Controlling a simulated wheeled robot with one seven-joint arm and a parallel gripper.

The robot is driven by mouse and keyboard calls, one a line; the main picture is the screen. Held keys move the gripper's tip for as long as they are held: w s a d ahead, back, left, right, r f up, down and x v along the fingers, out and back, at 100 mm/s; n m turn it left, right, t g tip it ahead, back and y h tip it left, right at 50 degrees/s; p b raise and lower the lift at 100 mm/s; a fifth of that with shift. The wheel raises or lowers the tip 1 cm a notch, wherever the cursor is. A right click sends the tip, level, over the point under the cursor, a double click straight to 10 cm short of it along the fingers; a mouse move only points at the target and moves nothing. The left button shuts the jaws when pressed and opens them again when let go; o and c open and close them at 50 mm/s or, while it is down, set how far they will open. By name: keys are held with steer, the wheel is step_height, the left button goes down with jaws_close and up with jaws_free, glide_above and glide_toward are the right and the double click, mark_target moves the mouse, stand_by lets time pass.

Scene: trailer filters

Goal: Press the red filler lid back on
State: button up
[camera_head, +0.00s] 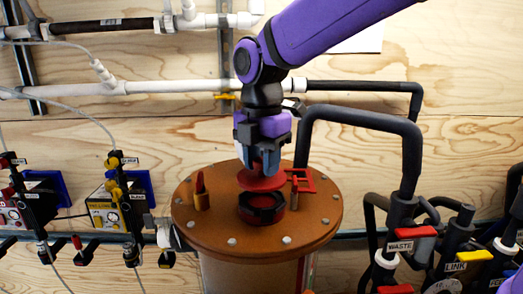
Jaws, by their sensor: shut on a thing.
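The red filler lid (262,181) is a round disc held level in my gripper (262,170). My gripper points straight down and its fingers are shut on the top of the lid. Below it, the black filler opening (262,207) stands on the round brown tank top (212,224). The lid appears slightly above and behind the opening in the picture, with a small gap showing. I cannot tell how exactly it lines up with the opening in depth.
A brown upright peg (201,191) and a red square bracket (301,184) stand on the tank top. A thick black pipe (412,150) bends down on the right, by the labelled WASTE valve (411,233).

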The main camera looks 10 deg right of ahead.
mark_target(263, 180)
steer(key=shift+f, duration=1.8)
steer(key=shift+f, duration=0.2)
stand_by(0.9)
steer(key=o, duration=1.5)
steer(key=shift+r, duration=3.55)
